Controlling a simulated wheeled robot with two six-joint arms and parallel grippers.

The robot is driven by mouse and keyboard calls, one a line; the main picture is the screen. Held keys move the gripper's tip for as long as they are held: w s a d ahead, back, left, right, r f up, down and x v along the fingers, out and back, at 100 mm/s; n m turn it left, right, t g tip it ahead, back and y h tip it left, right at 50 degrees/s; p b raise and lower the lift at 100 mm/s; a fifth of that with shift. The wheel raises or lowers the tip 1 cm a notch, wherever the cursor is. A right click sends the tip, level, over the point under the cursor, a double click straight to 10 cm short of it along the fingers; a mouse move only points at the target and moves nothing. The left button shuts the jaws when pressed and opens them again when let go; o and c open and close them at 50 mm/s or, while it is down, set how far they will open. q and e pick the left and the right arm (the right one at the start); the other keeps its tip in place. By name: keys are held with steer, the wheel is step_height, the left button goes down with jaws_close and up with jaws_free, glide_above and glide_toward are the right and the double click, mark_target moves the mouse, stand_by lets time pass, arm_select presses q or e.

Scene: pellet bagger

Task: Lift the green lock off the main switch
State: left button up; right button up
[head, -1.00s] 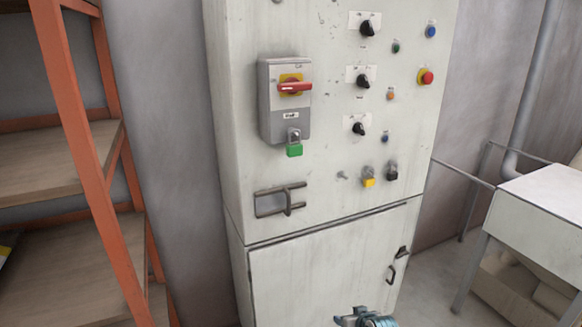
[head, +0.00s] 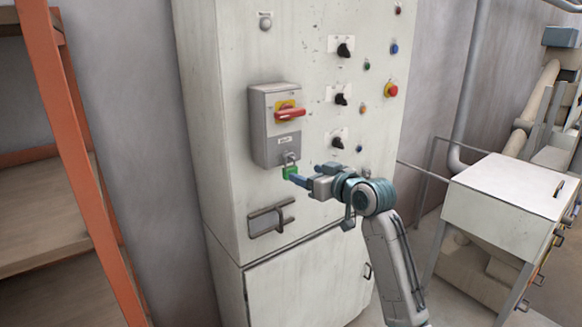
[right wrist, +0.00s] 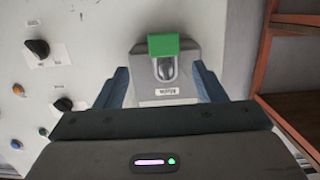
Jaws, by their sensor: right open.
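The green lock (head: 289,172) hangs by its shackle below the main switch (head: 275,125), a grey box with a red handle (head: 290,114) on a yellow plate. My right gripper (head: 290,177) is at the lock in the head view, its fingers pointing left toward it. In the right wrist view the green lock (right wrist: 163,44) and its shackle show ahead, between the lines of the two open fingers (right wrist: 160,80). The fingers do not visibly touch the lock. My left gripper is not in view.
The cabinet (head: 215,150) carries several knobs and buttons right of the switch. A metal latch (head: 270,217) sits below the lock. An orange shelf rack (head: 65,130) stands at the left, and a white machine (head: 510,200) at the right.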

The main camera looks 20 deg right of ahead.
mark_target(292, 169)
steer(key=shift+w+a, duration=0.25)
steer(key=shift+w, duration=0.15)
steer(key=shift+w+a, duration=0.2)
steer(key=p+x, duration=0.3)
steer(key=x, duration=0.1)
steer(key=shift+a+r, duration=0.1)
steer(key=shift+w+a, duration=0.1)
steer(key=shift+w, duration=0.25)
steer(key=shift+c, duration=0.2)
steer(key=c, duration=1.1)
